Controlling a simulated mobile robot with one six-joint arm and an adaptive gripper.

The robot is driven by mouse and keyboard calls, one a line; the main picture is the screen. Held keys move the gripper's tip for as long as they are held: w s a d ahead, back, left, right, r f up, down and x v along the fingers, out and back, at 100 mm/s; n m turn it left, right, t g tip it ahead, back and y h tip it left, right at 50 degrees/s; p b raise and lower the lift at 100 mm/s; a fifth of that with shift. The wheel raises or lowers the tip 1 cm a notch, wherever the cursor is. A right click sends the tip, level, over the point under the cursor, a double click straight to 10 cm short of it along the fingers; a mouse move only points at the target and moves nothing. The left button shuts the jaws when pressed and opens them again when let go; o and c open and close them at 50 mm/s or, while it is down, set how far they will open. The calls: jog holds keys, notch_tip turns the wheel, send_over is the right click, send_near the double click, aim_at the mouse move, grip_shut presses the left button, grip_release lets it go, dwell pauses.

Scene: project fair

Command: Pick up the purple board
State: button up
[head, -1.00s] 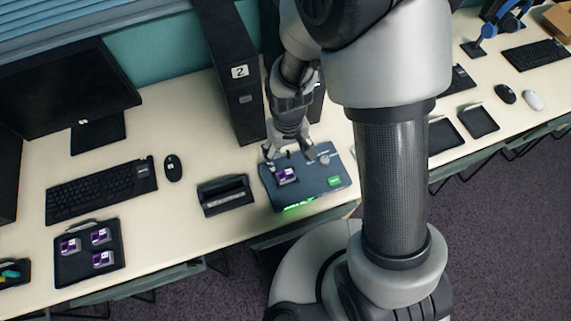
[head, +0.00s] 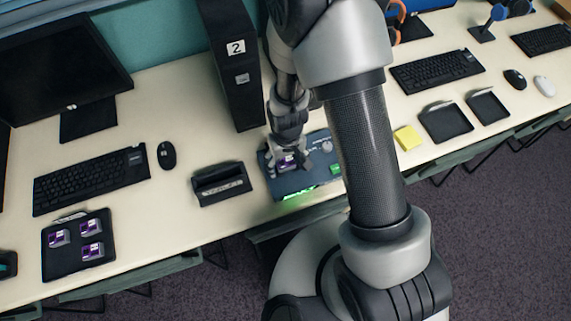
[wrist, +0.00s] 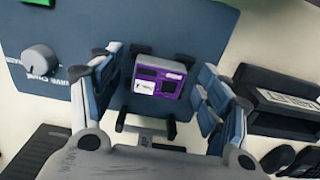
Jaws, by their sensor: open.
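A purple board (wrist: 159,78) with a white label sits on the blue-grey test station (wrist: 205,30). In the head view the board (head: 287,161) is partly hidden by my gripper (head: 288,155). In the wrist view my gripper (wrist: 158,92) is open, with one finger on each side of the board and a gap on both sides. The station (head: 290,184) has a grey knob, a green button and a green-lit front edge. More purple boards (head: 91,226) lie in a black tray (head: 62,265) at the left.
A black holder (head: 222,184) stands just left of the station. A black computer tower (head: 233,75) marked 2 rises behind it. A keyboard (head: 90,180) and mouse (head: 166,154) are at left. Two empty black trays (head: 446,123) and a yellow block (head: 407,138) are at right.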

jog(key=shift+c, duration=0.4)
jog(key=c, duration=1.1)
